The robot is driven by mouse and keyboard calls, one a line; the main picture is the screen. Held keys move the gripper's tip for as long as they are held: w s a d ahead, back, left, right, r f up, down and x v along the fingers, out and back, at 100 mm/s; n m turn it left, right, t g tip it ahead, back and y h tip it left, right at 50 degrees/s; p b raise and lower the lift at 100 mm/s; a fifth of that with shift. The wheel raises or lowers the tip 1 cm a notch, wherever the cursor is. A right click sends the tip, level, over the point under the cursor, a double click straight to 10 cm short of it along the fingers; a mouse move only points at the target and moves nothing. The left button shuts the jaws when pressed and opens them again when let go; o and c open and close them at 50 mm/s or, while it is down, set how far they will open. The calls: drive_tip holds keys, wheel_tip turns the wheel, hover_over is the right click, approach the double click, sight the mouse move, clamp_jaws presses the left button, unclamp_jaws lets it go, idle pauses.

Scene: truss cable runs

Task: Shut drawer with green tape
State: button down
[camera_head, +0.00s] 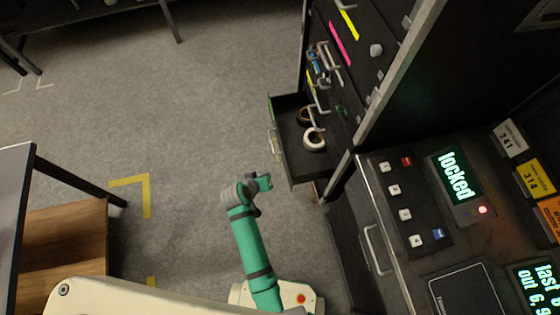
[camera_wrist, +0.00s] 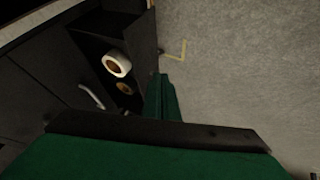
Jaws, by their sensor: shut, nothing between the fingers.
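An open drawer (camera_head: 289,169) sticks out to the left from the dark cabinet. A green strip (camera_head: 270,107) shows at the far end of its front, and a pale handle (camera_head: 275,143) is on that front. A white tape roll (camera_head: 314,139) and a brown one (camera_head: 306,115) lie inside. The wrist view also shows the drawer (camera_wrist: 84,43) with the white roll (camera_wrist: 117,63) and the brown roll (camera_wrist: 125,88). My gripper (camera_head: 265,183) is shut and empty, below and left of the drawer's near side in the head view, apart from it.
Other drawers above carry yellow and magenta strips (camera_head: 340,44). A control panel with a "locked" screen (camera_head: 456,174) stands at right. A table with a wooden shelf (camera_head: 62,245) stands at left. Grey floor (camera_head: 190,110) left of the drawer is clear.

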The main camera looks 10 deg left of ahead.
drive_tip(key=w+d+f+h, duration=0.1)
drive_tip(key=w+d+f, duration=0.3)
drive_tip(key=w, duration=0.5)
drive_tip(key=shift+w+d+f+g, duration=0.2)
drive_tip(key=shift+w+f+g, duration=0.15)
drive_tip(key=shift+f, duration=0.65)
